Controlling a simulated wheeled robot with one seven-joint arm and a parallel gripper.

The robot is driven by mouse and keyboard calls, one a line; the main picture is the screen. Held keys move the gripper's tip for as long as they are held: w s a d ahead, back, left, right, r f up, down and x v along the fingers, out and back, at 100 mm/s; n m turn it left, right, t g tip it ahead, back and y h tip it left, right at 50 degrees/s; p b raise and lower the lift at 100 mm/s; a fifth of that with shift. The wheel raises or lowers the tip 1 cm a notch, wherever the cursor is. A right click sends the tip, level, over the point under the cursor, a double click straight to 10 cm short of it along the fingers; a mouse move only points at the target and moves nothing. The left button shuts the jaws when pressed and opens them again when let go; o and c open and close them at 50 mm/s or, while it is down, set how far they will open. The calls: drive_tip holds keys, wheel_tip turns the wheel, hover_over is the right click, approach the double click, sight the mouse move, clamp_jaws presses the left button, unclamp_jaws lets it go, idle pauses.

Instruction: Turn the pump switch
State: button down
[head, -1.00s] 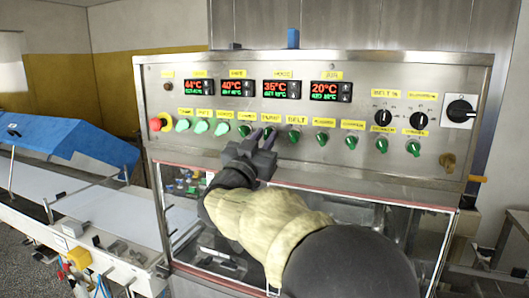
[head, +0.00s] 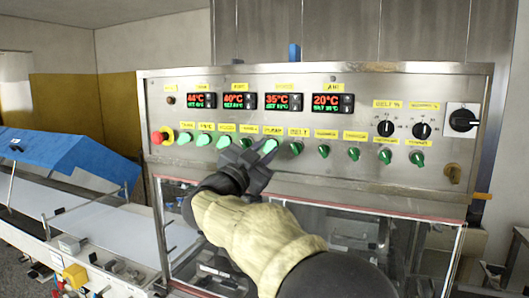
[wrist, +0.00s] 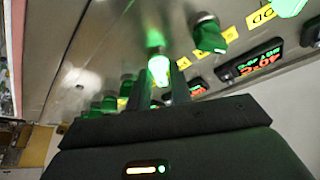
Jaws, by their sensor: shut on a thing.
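The pump switch (head: 270,145) is a green knob under the yellow "PUMP" label (head: 274,130) on the steel control panel. It looks bright, pale green. My gripper (head: 262,151) is at this knob, its fingers tilted and shut on it from the lower left. In the wrist view the brightly glowing pump switch (wrist: 158,70) sits between the two dark fingers of my gripper (wrist: 157,92). The fingers partly cover the knob, so its exact angle is hard to read.
Similar green knobs stand close on both sides, including the belt switch (head: 296,148). A red emergency button (head: 158,137) is at the panel's left. Black rotary knobs (head: 422,130) are at the right. A clear-windowed housing lies below; a blue-covered conveyor (head: 70,160) is at left.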

drive_tip(key=c, duration=1.5)
unclamp_jaws()
drive_tip(key=shift+s, duration=0.1)
drive_tip(key=b+v, duration=0.5)
drive_tip(key=v, duration=1.2)
drive_tip(key=shift+s+f, duration=0.1)
drive_tip(key=shift+f, duration=0.05)
